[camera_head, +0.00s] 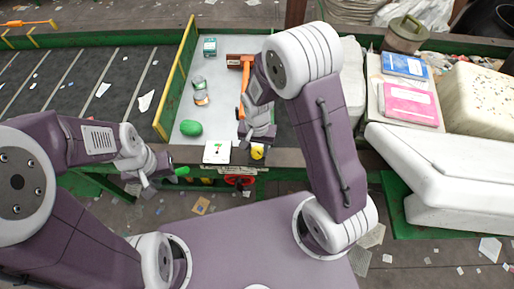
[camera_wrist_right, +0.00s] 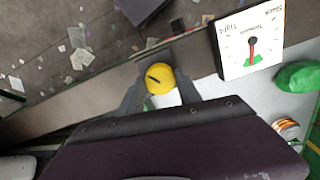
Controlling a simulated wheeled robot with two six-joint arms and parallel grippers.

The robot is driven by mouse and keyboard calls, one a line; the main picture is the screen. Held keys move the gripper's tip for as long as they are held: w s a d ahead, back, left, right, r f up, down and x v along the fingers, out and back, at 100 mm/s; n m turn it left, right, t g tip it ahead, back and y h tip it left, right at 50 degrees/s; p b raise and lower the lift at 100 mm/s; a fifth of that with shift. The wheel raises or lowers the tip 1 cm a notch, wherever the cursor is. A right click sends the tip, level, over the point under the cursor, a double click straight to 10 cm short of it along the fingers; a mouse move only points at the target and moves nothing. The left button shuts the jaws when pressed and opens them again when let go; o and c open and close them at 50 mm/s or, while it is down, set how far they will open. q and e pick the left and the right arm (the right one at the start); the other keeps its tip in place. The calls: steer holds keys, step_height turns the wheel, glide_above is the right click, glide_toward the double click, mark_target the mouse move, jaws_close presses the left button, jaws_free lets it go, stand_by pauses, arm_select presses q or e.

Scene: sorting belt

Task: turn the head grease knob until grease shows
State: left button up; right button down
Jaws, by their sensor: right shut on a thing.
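The yellow round knob (camera_head: 257,152) sits at the front edge of the sorting table. In the right wrist view the knob (camera_wrist_right: 160,79) has a dark slanted pointer line on its face. My right gripper (camera_wrist_right: 160,88) has a finger on each side of the knob and is shut on it. A pale patch (camera_wrist_right: 167,99) shows just beside the knob; I cannot tell if it is grease. My left gripper (camera_head: 161,181) hangs in front of the table edge, fingers apart, close to a green handle (camera_head: 182,171); I see nothing between its fingers.
A white tension gauge (camera_head: 217,152) with a red needle (camera_wrist_right: 252,48) stands beside the knob. A green oval object (camera_head: 190,128), cans (camera_head: 200,97) and an orange hammer (camera_head: 242,85) lie on the table. A red wheel (camera_head: 239,181) is below the edge.

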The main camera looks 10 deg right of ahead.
mark_target(257, 151)
steer(key=m, duration=0.5)
steer(key=shift+m+p, duration=0.3)
steer(key=shift+m, duration=0.1)
stand_by(0.4)
steer(key=c, duration=0.8)
jaws_free()
steer(key=shift+c, duration=0.2)
step_height(257, 151, up, 9)
steer(key=shift+b, duration=0.45)
